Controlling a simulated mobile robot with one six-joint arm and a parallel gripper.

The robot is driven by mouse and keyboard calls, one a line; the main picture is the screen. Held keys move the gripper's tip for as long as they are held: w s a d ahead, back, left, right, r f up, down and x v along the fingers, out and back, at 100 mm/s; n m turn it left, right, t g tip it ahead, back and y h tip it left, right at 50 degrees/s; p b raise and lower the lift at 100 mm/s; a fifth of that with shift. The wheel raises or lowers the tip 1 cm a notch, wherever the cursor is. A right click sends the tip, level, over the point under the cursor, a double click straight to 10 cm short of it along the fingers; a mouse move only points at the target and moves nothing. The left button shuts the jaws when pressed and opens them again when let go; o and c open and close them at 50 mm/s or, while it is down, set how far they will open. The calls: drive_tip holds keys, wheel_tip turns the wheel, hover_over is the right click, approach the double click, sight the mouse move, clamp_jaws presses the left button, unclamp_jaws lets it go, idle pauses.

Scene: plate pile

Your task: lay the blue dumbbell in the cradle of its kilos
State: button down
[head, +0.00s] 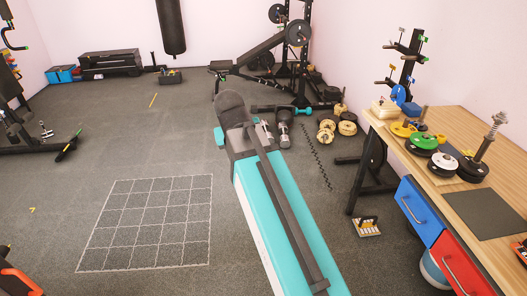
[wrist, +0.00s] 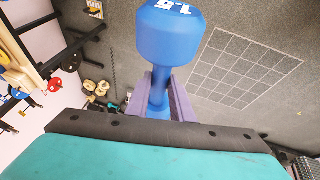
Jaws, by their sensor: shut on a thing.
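A blue dumbbell (wrist: 170,38) fills the upper middle of the wrist view. Its near-camera head carries a white mark that looks like 1.5, upside down in the picture. My gripper (wrist: 160,84) is shut on it, with a finger on either side of the handle. A second blue part shows low between the fingers. In the head view my arm hides the gripper and the held dumbbell. I cannot make out a cradle marked with kilos in either view.
A workbench (head: 487,205) with weight plates stands at the right. Dumbbells (head: 284,127) and plates (head: 347,127) lie on the floor beyond my arm, before a bench and rack. A small holder (head: 368,228) sits near the workbench. The floor grid (head: 150,225) at left is clear.

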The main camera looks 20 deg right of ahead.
drive_tip(key=shift+n+y, duration=0.3)
drive_tip(key=shift+n, duration=0.4)
drive_tip(key=shift+s+a+r, duration=0.1)
drive_tip(key=shift+a+r, duration=0.1)
drive_tip(key=shift+a, duration=1.1)
drive_tip(key=shift+a+r, duration=0.15)
drive_tip(key=shift+a, duration=1.15)
drive_tip(key=shift+s, duration=0.15)
